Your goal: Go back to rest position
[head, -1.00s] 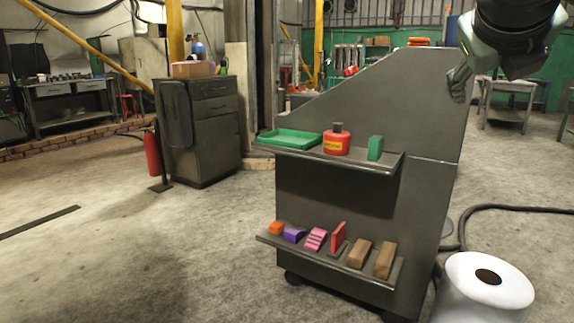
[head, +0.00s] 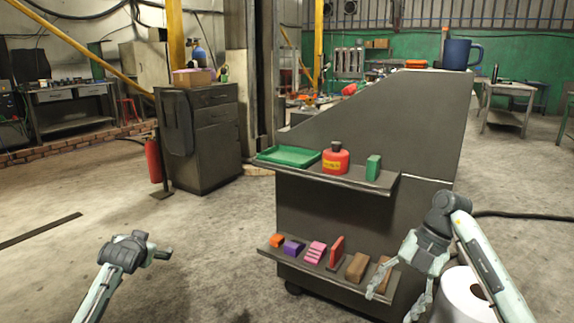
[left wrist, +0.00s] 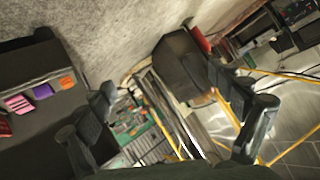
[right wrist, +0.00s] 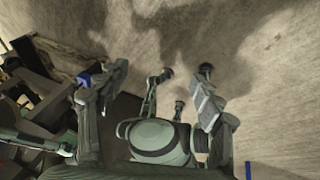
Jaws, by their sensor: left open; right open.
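My left gripper (head: 158,254) hangs low over the floor at the left of the head view. It is open and empty; its spread fingers also show in the left wrist view (left wrist: 178,112). My right gripper (head: 393,300) is low in front of the lower right of the grey cart (head: 425,125), close to the brown blocks on its lower shelf. It is open, with nothing between its fingers in the right wrist view (right wrist: 160,75). Whether its fingers touch the shelf end cannot be told.
Several coloured blocks stand on the lower shelf. A blue mug (head: 457,53) is on top. A white roll (head: 463,296) stands behind my right arm. Left floor is open.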

